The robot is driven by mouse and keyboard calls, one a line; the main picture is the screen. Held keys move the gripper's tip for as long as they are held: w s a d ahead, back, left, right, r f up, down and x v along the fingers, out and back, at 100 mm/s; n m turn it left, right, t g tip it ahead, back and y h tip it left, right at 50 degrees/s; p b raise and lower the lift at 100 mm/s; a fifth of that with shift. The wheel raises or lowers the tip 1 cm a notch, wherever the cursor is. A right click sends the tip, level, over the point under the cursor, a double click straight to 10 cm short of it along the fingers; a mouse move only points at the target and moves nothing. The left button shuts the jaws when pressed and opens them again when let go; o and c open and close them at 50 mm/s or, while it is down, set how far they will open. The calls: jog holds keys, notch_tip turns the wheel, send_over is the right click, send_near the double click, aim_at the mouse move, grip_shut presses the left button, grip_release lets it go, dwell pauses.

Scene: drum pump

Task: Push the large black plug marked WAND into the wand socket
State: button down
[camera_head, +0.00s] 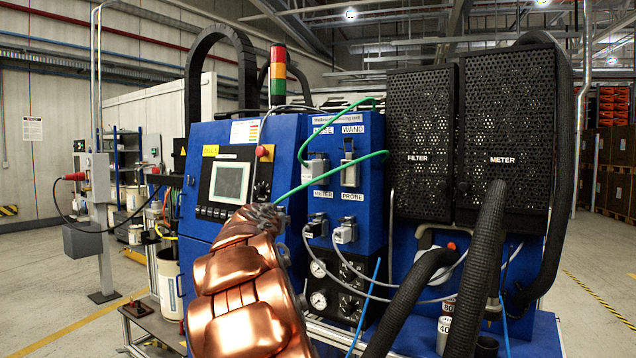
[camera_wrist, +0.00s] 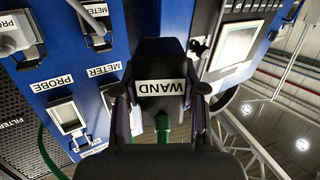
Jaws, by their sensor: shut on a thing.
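My gripper (camera_wrist: 161,100) is shut on the black plug (camera_wrist: 162,58), with one finger on each side. Its white WAND label (camera_wrist: 162,87) appears upside down in the wrist view. The plug is apart from the sockets. In the head view, my gripper (camera_head: 265,214) is small and dark at the end of my copper-coloured arm, left of the socket panel; the plug is hard to make out there. The wand socket (camera_head: 349,172) is under the WAND label on the blue panel and looks empty. It also shows in the wrist view (camera_wrist: 68,118), left of the plug.
Another plug (camera_head: 316,168) sits in the socket left of the wand socket. A green cable (camera_head: 335,174) crosses before the panel. A screen (camera_head: 229,182) stands at left, gauges (camera_head: 319,301) below.

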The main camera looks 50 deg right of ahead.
jog(key=s+d+r+m+g+h+b, duration=0.1)
jog(key=s+d+r+m+g+h, duration=0.15)
jog(key=s+r, duration=0.3)
jog(key=m+g+p, duration=0.3)
jog(key=m+g, duration=0.1)
jog(key=g, duration=0.2)
send_near(350, 173)
jog(key=shift+f, duration=0.65)
jog(key=shift+s+a+f+n+t+b, duration=0.1)
jog(key=shift+s+a+n+t+b, duration=0.2)
jog(key=shift+a, duration=0.15)
jog(key=shift+d+b, duration=0.3)
jog(key=shift+d, duration=0.2)
jog(key=shift+d+b, duration=0.25)
jog(key=shift+b, duration=0.3)
dwell(1.4)
jog(key=shift+w+d+p, duration=0.1)
jog(key=shift+d+p, duration=0.35)
jog(key=shift+d, duration=0.95)
dwell(1.4)
